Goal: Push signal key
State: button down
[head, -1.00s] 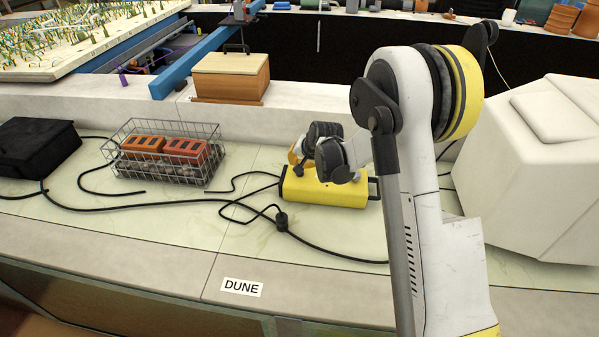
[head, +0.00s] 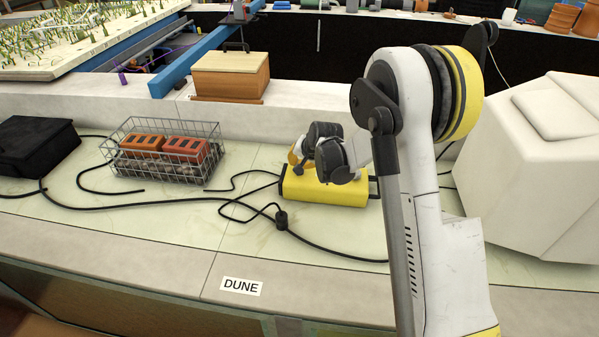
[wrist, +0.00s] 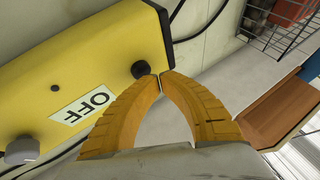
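A yellow box (head: 325,190) sits on the pale bench in the head view, partly covered by my wrist. In the wrist view the yellow box (wrist: 85,60) fills the upper left. It carries a white OFF label (wrist: 84,108), a round black button (wrist: 141,69) near its end, and a grey knob (wrist: 22,150). Which of these is the signal key is not marked. My gripper (wrist: 160,74) has its orange fingers closed tip to tip with nothing between them. The tips are right beside the black button; I cannot tell whether they touch it.
A wire basket (head: 164,160) with orange blocks stands left of the yellow box. Black cables (head: 130,203) run over the bench. A brown box (head: 231,76) stands on the ledge behind, and a black case (head: 36,147) lies far left. A white angular block (head: 535,165) is at right.

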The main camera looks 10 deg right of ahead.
jog(key=shift+f+b, duration=0.4)
jog(key=shift+f, duration=0.1)
dwell(0.8)
jog(key=shift+r, duration=0.1)
jog(key=shift+r+p, duration=0.55)
jog(key=shift+r, duration=0.3)
jog(key=shift+r+p, duration=1.7)
jog(key=shift+r, duration=1.3)
